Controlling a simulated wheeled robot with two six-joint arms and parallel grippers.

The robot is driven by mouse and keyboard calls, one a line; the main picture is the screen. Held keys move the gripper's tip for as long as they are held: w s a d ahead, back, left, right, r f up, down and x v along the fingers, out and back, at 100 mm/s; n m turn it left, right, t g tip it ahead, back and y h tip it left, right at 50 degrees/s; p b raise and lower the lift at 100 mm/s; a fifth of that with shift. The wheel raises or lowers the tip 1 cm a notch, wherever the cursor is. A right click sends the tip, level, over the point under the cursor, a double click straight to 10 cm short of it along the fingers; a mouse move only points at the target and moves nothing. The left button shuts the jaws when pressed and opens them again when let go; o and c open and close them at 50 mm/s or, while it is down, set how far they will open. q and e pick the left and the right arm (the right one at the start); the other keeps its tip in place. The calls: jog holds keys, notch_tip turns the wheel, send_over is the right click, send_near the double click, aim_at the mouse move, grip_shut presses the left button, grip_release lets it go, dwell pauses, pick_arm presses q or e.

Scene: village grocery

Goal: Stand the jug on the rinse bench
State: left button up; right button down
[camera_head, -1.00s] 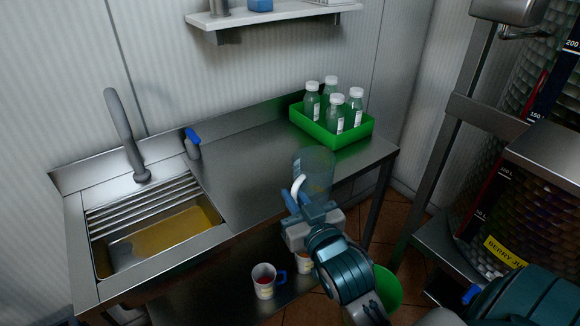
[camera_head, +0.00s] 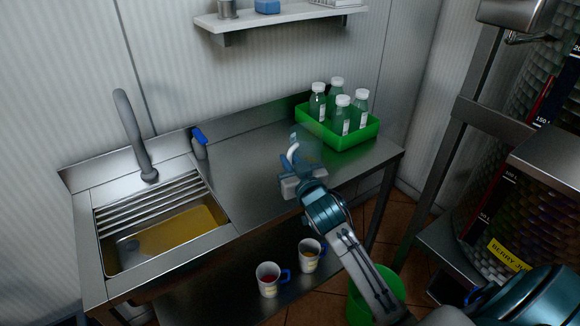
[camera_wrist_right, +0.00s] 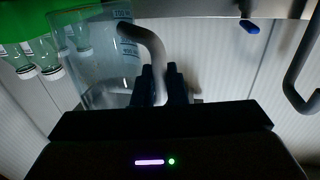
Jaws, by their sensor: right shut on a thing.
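The clear jug (camera_head: 310,152) with a pale handle is over the right part of the steel rinse bench (camera_head: 250,165), just in front of the green crate. My right gripper (camera_head: 291,168) is shut on the jug's handle. In the right wrist view, which looks upside down, the fingers (camera_wrist_right: 162,82) close around the grey handle (camera_wrist_right: 152,50), and the see-through jug body (camera_wrist_right: 105,65) is beside them. The jug looks about upright. I cannot tell whether its base touches the bench top. My left gripper is not in view.
A green crate (camera_head: 338,142) of several capped bottles stands at the bench's back right. Two mugs (camera_head: 268,280) (camera_head: 310,255) stand on the lower shelf. The bench's middle is clear.

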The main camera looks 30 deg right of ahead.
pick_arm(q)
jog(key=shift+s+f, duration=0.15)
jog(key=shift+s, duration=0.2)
pick_arm(e)
jog(key=shift+f, duration=1)
jog(key=shift+f, duration=0.1)
jog(key=c, duration=1.5)
grip_release()
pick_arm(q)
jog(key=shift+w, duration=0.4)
pick_arm(e)
jog(key=shift+s+a, duration=0.1)
jog(key=shift+s, duration=0.4)
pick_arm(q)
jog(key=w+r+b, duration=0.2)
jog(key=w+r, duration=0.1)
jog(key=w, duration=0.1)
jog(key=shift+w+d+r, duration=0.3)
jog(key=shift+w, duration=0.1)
pick_arm(e)
jog(key=shift+s+a, duration=0.2)
jog(key=shift+s, duration=1.65)
jog(key=shift+s+a, duration=0.25)
jog(key=shift+s, duration=1.6)
jog(key=shift+s+a, duration=0.2)
jog(key=shift+s, duration=1.65)
